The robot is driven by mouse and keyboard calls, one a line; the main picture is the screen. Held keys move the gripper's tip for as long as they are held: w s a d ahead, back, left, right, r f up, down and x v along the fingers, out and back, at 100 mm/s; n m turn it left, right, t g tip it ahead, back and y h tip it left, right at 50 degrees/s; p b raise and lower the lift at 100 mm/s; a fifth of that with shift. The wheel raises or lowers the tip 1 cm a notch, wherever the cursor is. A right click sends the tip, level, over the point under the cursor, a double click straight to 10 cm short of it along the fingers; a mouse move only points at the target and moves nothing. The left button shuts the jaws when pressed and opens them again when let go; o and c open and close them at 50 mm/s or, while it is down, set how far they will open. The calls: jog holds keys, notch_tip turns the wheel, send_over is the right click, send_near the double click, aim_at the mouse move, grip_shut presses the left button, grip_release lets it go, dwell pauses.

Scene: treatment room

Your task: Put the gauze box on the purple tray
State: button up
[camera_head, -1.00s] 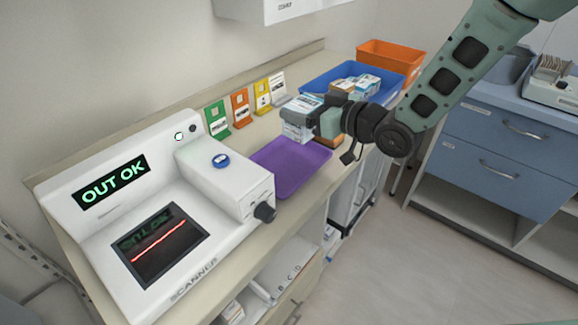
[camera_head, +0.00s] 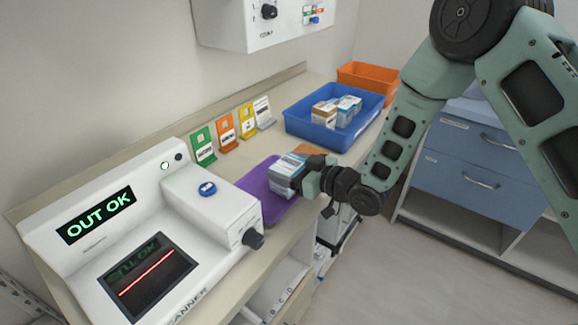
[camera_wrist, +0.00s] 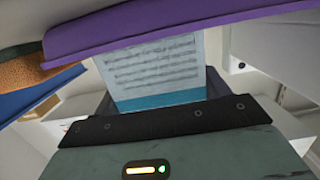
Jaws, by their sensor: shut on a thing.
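The gauze box (camera_head: 286,175), white and teal-grey with printed text, is in my gripper (camera_head: 299,179). My gripper is shut on it and holds it at the right part of the purple tray (camera_head: 254,186), hiding some of the tray. I cannot tell whether the box touches the tray. In the wrist view the box (camera_wrist: 155,70) shows its printed face and a teal band between the jaws (camera_wrist: 160,108). The purple tray's edge (camera_wrist: 190,32) crosses the top of that view.
The white scanner (camera_head: 130,240) reads OUT OK, left of the tray. A blue bin (camera_head: 308,132) with several boxes stands behind, with an orange bin (camera_head: 368,78) beyond. Green, orange, yellow and white cards (camera_head: 226,134) line the wall side. An orange-brown surface (camera_head: 308,149) lies beside the box.

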jog(key=shift+f, duration=0.1)
jog(key=shift+f, duration=0.15)
jog(key=o, duration=1.1)
jog(key=shift+r, duration=0.2)
